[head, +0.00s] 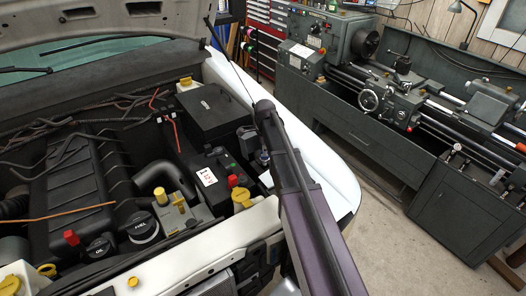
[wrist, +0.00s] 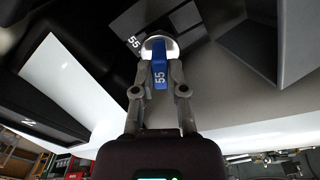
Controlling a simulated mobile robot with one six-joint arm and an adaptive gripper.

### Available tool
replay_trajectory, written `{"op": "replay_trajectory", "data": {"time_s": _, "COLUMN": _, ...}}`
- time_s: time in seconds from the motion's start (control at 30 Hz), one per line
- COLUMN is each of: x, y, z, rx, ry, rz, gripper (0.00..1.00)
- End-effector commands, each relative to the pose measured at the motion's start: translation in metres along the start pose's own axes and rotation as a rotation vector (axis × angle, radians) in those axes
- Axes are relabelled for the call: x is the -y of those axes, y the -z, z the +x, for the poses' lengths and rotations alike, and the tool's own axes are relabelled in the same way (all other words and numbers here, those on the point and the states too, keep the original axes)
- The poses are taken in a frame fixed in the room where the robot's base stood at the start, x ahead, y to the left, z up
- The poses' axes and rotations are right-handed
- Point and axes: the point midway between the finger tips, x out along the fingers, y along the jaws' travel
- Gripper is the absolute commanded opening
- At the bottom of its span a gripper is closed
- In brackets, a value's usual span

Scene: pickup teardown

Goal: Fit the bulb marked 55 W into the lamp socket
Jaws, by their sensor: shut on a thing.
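In the wrist view my gripper (wrist: 159,91) is shut on a blue bulb (wrist: 160,72) marked 55, held between its two grey fingertips. The bulb's far end meets a bright, pale round piece (wrist: 158,43), probably the lamp socket. I cannot tell whether the bulb is inside it or only in front of it. In the head view my arm reaches over the right side of the engine bay and hides most of the gripper and the socket.
A black box (head: 203,112) and a battery with a red cap (head: 232,181) lie left of my arm. The white fender (head: 335,170) is to its right. The raised hood (head: 75,20) hangs above. A lathe (head: 390,85) stands beyond open floor.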

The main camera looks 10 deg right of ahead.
Motion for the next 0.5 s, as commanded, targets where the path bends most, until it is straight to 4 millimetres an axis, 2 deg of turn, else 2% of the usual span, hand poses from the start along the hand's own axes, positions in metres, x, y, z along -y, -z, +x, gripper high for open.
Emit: {"op": "replay_trajectory", "data": {"time_s": 0.5, "x": 0.000, "y": -0.001, "z": 0.027, "rx": 0.000, "ry": 0.000, "rz": -0.001, "gripper": 0.00}}
